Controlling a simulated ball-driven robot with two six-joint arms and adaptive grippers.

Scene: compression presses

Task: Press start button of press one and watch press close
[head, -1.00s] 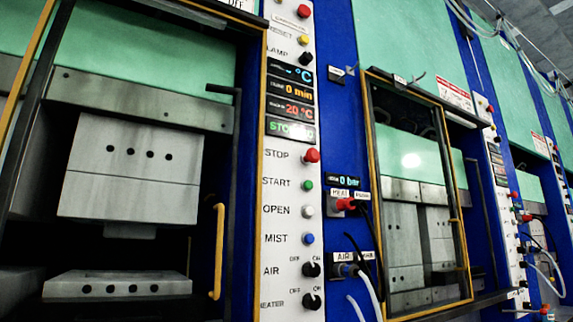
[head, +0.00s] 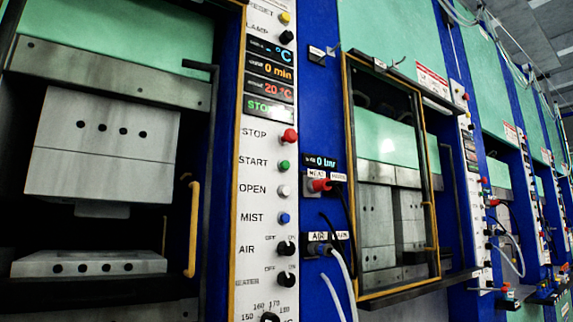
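The nearest press, on the left of the head view, has an upper grey block (head: 105,150) raised above a lower grey plate (head: 90,264), with a dark gap between them. Its control panel (head: 262,215) stands just right of it. The green start button (head: 284,166) sits beside the START label, below the red stop button (head: 290,136) and above the white open button (head: 284,191). The status display (head: 269,108) shows green text beginning with STO. Neither of my grippers is in view.
A yellow handle (head: 192,230) stands at the right side of the press opening. A second press with a yellow-framed door (head: 350,190) is to the right. Cables and a white hose (head: 345,280) hang between them. More presses recede to the right.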

